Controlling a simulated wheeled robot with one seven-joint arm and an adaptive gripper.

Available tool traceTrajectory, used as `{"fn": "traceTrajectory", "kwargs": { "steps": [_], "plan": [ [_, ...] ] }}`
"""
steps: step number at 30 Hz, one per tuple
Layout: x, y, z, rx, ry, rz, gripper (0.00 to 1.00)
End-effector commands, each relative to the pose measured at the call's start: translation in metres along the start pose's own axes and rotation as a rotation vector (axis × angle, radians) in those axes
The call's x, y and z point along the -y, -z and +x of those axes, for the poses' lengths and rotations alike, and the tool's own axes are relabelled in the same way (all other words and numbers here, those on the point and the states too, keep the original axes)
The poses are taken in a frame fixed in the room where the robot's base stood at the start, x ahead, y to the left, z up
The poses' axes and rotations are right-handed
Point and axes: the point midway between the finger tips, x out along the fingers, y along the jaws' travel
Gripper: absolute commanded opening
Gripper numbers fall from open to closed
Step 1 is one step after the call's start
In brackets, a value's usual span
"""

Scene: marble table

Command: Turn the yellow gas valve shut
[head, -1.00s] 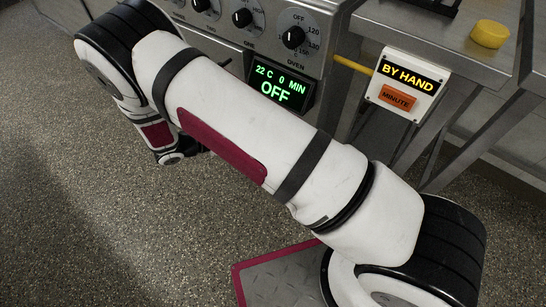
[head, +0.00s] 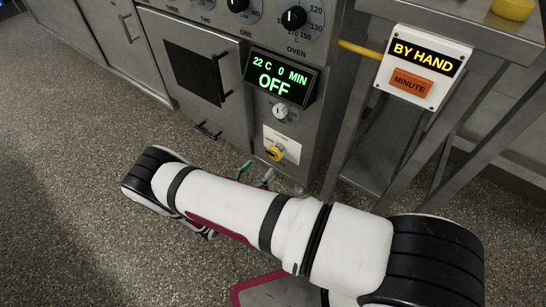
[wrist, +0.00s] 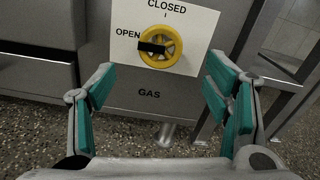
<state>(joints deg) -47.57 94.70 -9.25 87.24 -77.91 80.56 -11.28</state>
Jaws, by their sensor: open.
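The yellow gas valve (wrist: 168,56) is a round knob on a white plate (wrist: 204,24) marked CLOSED at the top and OPEN at the left. Its black bar lies level, with its left end beside OPEN. The valve also shows low on the stove front in the head view (head: 275,153). My gripper (wrist: 160,80) is open and empty, its teal fingers spread to the lower left and lower right of the valve. It touches nothing that I can see. In the head view my gripper (head: 257,174) is small, just below the valve, partly hidden by my arm.
The stove's display (head: 280,82) reads OFF, above a small round knob (head: 280,111). An oven door (head: 200,72) with a handle is at left. A BY HAND box (head: 422,68) and a steel table leg (head: 345,120) stand at right. Speckled floor (head: 60,190) is free at left.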

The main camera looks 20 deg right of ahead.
Motion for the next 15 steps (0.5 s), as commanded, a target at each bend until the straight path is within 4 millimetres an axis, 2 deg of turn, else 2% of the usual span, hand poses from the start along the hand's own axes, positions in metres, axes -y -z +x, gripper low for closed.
{"fn": "traceTrajectory", "kwargs": {
  "steps": [3,9,15],
  "plan": [
    [0.001,0.002,0.025,0.001,0.004,0.001,0.71],
    [0.001,0.001,0.06,0.0,0.004,0.001,0.71],
    [0.001,0.001,0.081,0.0,0.002,0.001,0.71]
  ]
}}
